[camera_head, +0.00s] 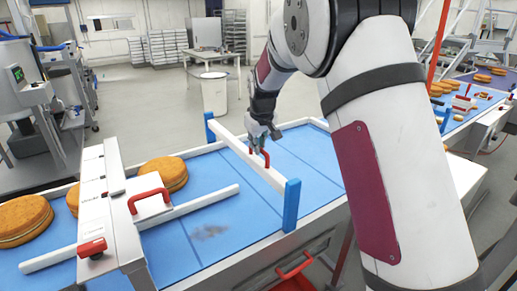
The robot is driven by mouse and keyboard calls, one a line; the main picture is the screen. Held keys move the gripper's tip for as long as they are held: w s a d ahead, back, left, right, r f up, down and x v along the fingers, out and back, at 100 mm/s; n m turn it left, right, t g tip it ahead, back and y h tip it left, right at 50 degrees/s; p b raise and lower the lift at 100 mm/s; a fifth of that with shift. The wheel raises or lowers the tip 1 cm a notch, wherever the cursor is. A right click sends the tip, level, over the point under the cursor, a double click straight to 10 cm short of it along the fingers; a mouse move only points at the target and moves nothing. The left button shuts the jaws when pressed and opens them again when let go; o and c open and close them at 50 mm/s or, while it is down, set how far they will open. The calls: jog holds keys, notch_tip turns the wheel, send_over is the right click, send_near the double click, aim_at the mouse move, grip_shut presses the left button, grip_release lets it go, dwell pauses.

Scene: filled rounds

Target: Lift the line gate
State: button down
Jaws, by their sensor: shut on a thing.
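The line gate (240,152) is a white bar that crosses the blue belt between two blue posts (291,206). It stands above the belt, near the upper part of the posts. A red handle (266,157) sits near the middle of the bar. My gripper (262,146) is at this handle from above and is shut on it. The fingers and part of the handle overlap, so the exact grip is partly hidden.
Round filled cakes (164,173) stand on the belt (215,215) at the left, by a white guide frame (112,205) with red handles. A brownish smear (209,231) marks the belt. Another line (478,98) with rounds lies at the right.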

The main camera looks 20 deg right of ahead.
jog(key=c, duration=1.6)
grip_release()
jog(key=v, duration=1.2)
